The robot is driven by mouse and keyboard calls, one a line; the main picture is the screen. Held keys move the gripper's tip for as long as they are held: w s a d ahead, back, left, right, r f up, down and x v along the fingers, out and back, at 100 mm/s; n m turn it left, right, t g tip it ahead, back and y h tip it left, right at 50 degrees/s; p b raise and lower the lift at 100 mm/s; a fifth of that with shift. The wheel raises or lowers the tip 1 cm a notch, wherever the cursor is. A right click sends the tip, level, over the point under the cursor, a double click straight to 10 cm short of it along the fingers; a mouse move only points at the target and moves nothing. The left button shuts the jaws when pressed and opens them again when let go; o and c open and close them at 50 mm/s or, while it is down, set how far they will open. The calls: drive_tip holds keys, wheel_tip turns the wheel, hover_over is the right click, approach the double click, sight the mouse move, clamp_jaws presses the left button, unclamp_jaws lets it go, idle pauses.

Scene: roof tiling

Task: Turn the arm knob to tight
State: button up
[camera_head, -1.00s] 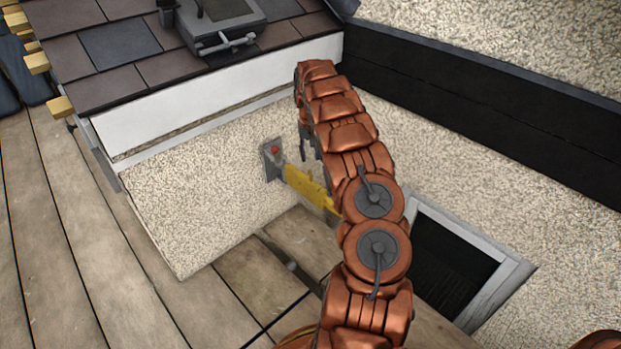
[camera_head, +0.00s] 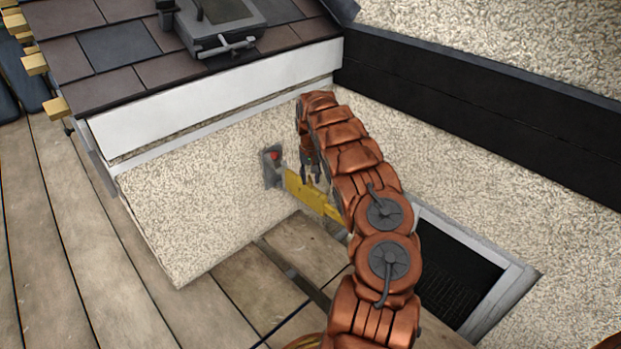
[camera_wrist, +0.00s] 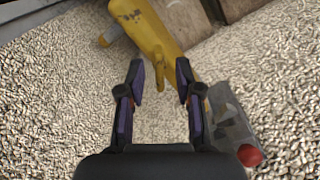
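A yellow arm (camera_head: 307,190) sticks out from a grey wall bracket (camera_head: 272,166). A red round knob (camera_head: 275,156) sits on the bracket. In the wrist view, the yellow arm (camera_wrist: 147,30) runs across the top, and a small yellow stub (camera_wrist: 159,72) on it points down between my fingertips. The red knob (camera_wrist: 250,155) shows at lower right, outside my fingers, by the grey bracket (camera_wrist: 228,118). My gripper (camera_wrist: 159,76) is open, with a finger on each side of the stub. In the head view, my gripper (camera_head: 312,172) hangs just above the yellow arm. I cannot tell whether anything touches.
The pebbled wall (camera_head: 200,195) is close to my gripper. A white fascia board (camera_head: 200,110) and tiled roof edge (camera_head: 110,50) stand above it. A grey roof window (camera_head: 222,25) sits on the tiles. Wooden planks (camera_head: 75,240) and a dark framed opening (camera_head: 460,270) lie below.

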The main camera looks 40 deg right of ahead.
drive_tip(key=shift+c, duration=0.2)
clamp_jaws()
drive_tip(key=shift+a+r+m+p, duration=0.15)
drive_tip(key=shift+m+p, duration=0.35)
drive_tip(key=shift+p, duration=0.8)
drive_tip(key=m+p, duration=0.4)
drive_tip(key=m, duration=0.1)
drive_tip(key=m+p, duration=0.3)
drive_tip(key=m, duration=0.1)
drive_tip(key=shift+m+p, duration=0.5)
drive_tip(key=shift+m, duration=0.2)
drive_tip(key=shift+f, duration=0.2)
